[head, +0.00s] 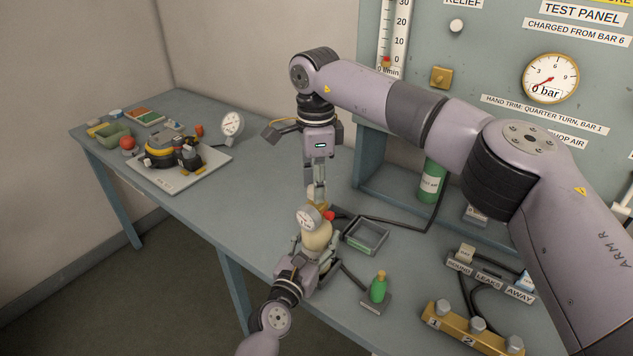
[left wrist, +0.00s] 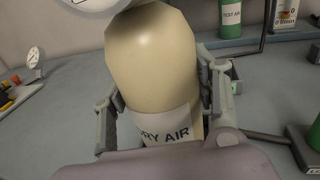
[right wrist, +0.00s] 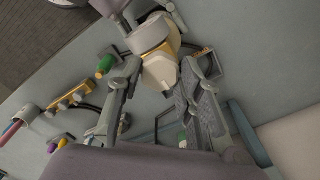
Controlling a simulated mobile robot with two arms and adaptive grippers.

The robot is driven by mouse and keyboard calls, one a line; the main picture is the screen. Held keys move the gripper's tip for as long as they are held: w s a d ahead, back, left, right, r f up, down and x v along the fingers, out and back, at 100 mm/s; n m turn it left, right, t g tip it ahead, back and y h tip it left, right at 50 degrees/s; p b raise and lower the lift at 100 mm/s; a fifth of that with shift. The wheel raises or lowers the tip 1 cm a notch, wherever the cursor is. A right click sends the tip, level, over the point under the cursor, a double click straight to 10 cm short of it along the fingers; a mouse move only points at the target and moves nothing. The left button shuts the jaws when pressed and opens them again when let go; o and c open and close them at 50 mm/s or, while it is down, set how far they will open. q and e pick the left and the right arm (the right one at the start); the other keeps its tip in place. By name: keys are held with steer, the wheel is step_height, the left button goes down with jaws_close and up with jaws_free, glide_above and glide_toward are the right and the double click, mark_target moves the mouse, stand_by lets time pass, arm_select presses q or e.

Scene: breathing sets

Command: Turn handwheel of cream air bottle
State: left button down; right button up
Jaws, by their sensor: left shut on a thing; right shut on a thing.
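The cream air bottle (head: 318,238) stands near the table's front edge, labelled "DRY AIR" in the left wrist view (left wrist: 155,60). A small round gauge (head: 308,218) sits at its top, with a red part (head: 329,216) beside it. My left gripper (head: 316,250) is shut around the bottle's body, one finger on each side. My right gripper (head: 317,197) points down from above, shut at the brass valve top (head: 317,206).
A green bottle (head: 378,287) stands to the right, and a small open tray (head: 366,237) lies behind. A brass manifold (head: 470,330) is at front right. A taller green cylinder (head: 431,182) stands by the test panel. A board with a regulator (head: 180,165) is far left; the table between is clear.

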arm_select(q)
steer(key=shift+a, duration=0.1)
arm_select(e)
steer(key=shift+d, duration=0.1)
steer(key=o, duration=1.2)
steer(key=shift+c, duration=0.2)
step_height(320, 180, up, 12)
arm_select(q)
steer(key=c, duration=0.5)
jaws_free()
arm_select(e)
steer(key=shift+w+f, duration=0.1)
